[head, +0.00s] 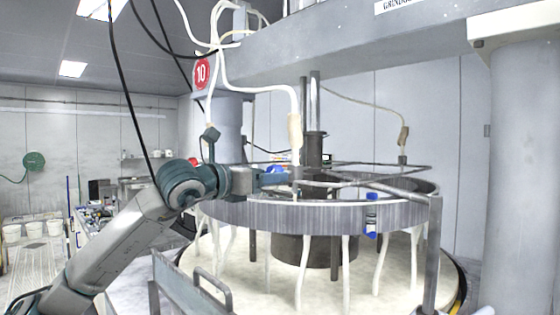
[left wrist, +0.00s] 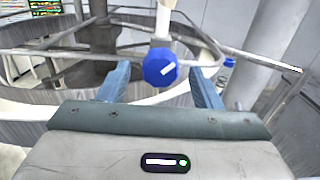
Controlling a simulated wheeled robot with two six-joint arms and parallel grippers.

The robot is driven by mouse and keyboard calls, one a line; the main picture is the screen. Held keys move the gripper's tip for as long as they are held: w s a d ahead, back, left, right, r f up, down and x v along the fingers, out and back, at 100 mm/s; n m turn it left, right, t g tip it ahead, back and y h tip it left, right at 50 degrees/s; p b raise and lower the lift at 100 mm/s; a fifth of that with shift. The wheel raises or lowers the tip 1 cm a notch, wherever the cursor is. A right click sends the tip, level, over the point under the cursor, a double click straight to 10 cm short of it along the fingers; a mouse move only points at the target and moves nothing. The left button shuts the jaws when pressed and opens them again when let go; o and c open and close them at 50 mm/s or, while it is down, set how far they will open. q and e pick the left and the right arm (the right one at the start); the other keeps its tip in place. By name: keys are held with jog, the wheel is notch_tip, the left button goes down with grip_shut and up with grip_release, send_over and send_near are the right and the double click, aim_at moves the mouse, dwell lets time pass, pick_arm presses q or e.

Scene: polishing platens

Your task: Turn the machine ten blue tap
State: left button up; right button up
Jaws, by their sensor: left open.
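The machine carries a red round sign with the number 10 (head: 201,73). My left gripper (left wrist: 159,76) is open, with one blue finger on each side of the knob and a visible gap to each. In the head view my left gripper (head: 275,178) is at the ring's near left rim, below the cream hose end (head: 295,135). My right gripper is not in view.
The grey ring trough (head: 320,217) surrounds the central column, with several white hoses hanging below. A small blue-capped fitting (head: 371,226) sits on the ring's front right. A thick grey pillar (head: 525,170) stands at the right. A metal handle (head: 213,285) is at the front.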

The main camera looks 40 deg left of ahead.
pick_arm(q)
jog(key=w+p, duration=0.2)
jog(key=w, duration=0.1)
jog(key=shift+w+d+r, duration=0.1)
jog(key=shift+d+r, duration=0.05)
jog(key=shift+w+f+p, duration=0.2)
jog(key=shift+w+p, duration=0.4)
jog(key=shift+w, duration=0.05)
jog(key=shift+c, duration=0.2)
jog(key=c, duration=1)
jog(key=shift+o, duration=0.2)
